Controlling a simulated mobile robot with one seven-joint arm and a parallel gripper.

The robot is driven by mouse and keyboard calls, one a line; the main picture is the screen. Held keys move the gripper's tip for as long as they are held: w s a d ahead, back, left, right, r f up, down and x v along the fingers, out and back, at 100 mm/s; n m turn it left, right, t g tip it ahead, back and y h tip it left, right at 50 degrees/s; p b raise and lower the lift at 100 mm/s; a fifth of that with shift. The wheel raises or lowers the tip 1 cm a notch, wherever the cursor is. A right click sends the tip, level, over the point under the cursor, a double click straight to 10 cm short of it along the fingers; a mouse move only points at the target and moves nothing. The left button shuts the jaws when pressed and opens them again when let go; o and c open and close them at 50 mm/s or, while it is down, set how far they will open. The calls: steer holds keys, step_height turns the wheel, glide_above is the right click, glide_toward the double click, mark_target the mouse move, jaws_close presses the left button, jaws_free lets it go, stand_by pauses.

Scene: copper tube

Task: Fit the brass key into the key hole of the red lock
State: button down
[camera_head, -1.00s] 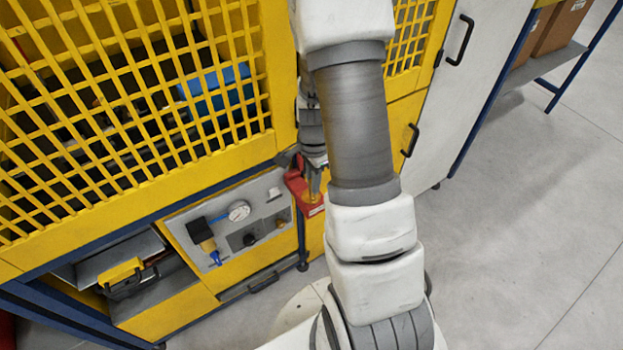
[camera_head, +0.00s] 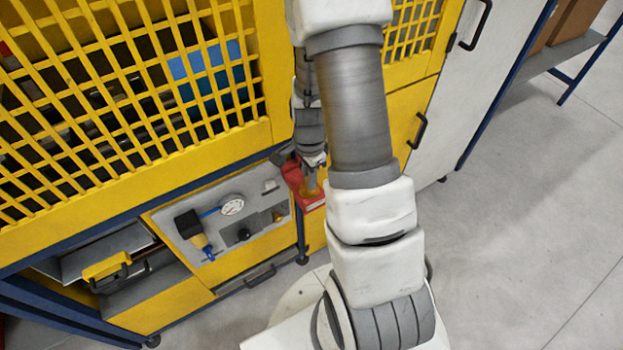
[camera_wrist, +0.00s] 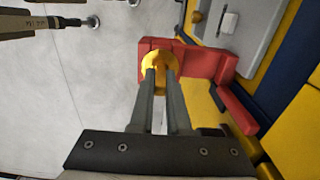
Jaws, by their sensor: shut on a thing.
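The red lock (camera_head: 312,203) is mounted at the front of the yellow machine, partly hidden by my arm in the head view. In the wrist view the red lock (camera_wrist: 208,66) lies just beyond my fingertips. My gripper (camera_wrist: 160,72) is shut on the brass key (camera_wrist: 157,55), whose rounded yellow end shows around and past the fingertips. The key overlaps the lock's face in the wrist view. The key hole is hidden, and I cannot tell whether the key is inside it or only in front. In the head view my gripper (camera_head: 311,172) is at the lock.
The yellow machine has a mesh guard (camera_head: 120,110) close to my arm on the left. A grey panel (camera_head: 225,222) with a gauge (camera_head: 232,204) and a blue-handled valve sits below it. A white cabinet door (camera_head: 450,100) with black handles stands right. The floor at right is clear.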

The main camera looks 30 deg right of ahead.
steer(key=shift+a+r, duration=0.1)
steer(key=c, duration=0.9)
jaws_free()
steer(key=s+a+r+n+t+p, duration=0.1)
steer(key=a+r+n, duration=0.2)
steer(key=r, duration=0.8)
steer(key=s+a+r+n+t, duration=0.1)
steer(key=a+r+n, duration=0.15)
steer(key=r, duration=0.85)
steer(key=shift+s+a+r+n+t, duration=0.6)
steer(key=shift+s+a+r+n, duration=0.25)
steer(key=shift+s+r+n, duration=1.05)
steer(key=shift+s+a+r+n+t, duration=0.6)
steer(key=shift+s+a+r+n, duration=0.25)
steer(key=shift+s+r+n, duration=1.05)
steer(key=shift+s+a+r+n+t, duration=0.75)
steer(key=shift+s+r+n, duration=0.7)
steer(key=shift+n, duration=0.8)
